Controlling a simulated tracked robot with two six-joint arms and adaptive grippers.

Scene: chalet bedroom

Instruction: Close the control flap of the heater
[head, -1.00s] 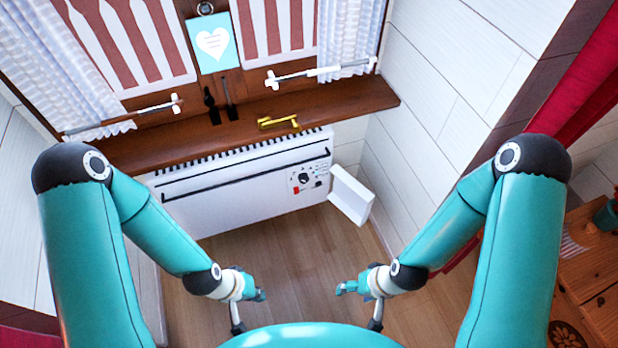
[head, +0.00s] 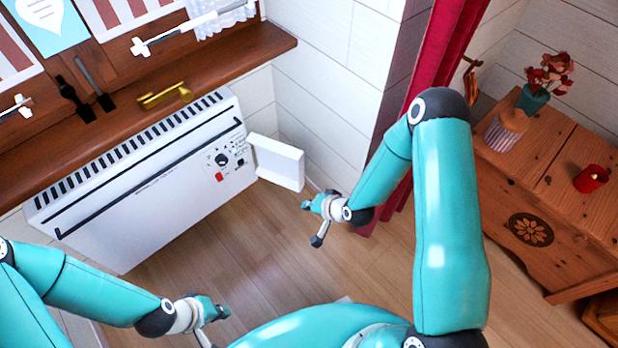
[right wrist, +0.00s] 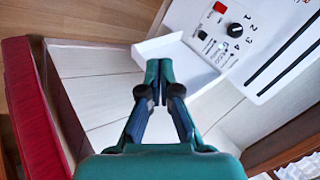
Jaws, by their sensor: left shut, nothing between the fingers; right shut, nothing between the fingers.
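The white heater (head: 150,205) stands under the wooden sill. Its control panel (head: 229,160) with a black knob is uncovered at the right end. The white control flap (head: 277,163) stands open, sticking out to the right of the panel. My right gripper (head: 308,204) is shut and empty, just below and right of the flap in the head view. In the right wrist view the flap (right wrist: 185,55) shows behind the shut fingers (right wrist: 160,66), partly hidden by them; I cannot tell whether they touch. My left gripper (head: 226,312) is shut and empty, over the floor, away from the heater.
The wooden sill (head: 215,60) overhangs the heater and carries a brass object (head: 165,95). A white plank wall (head: 320,90) and red curtain (head: 440,60) stand right of the flap. A wooden chest (head: 530,200) is further right. The floor before the heater is clear.

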